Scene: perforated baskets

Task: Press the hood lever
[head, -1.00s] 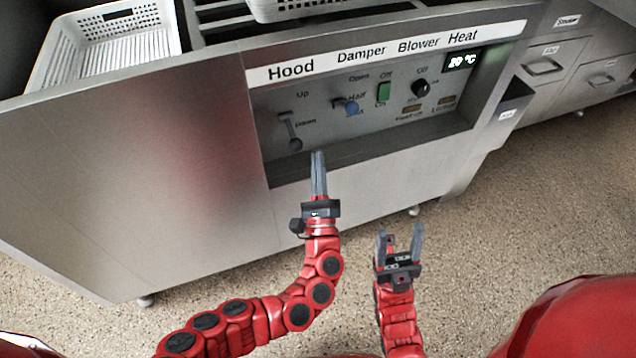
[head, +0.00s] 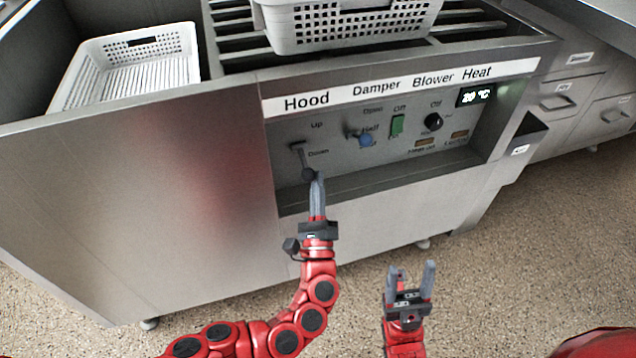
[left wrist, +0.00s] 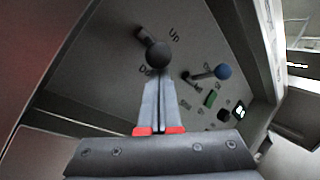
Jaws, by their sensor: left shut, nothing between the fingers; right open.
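The hood lever (head: 308,173) is a dark ball knob on a short arm, under the "Hood" label on the recessed panel. Its ball hangs near the "Down" mark, below the pivot. In the left wrist view the ball (left wrist: 159,55) is just beyond my left fingertips. My left gripper (head: 318,180) is shut and empty, its tips right by the ball; I cannot tell whether they touch it. It also shows in the left wrist view (left wrist: 160,85). My right gripper (head: 411,270) is open and empty, in front of the machine, lower right.
The blue damper knob (head: 366,140), a green switch (head: 397,125) and a black blower knob (head: 433,121) sit to the right on the panel. Floor (head: 540,260) is clear at right.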

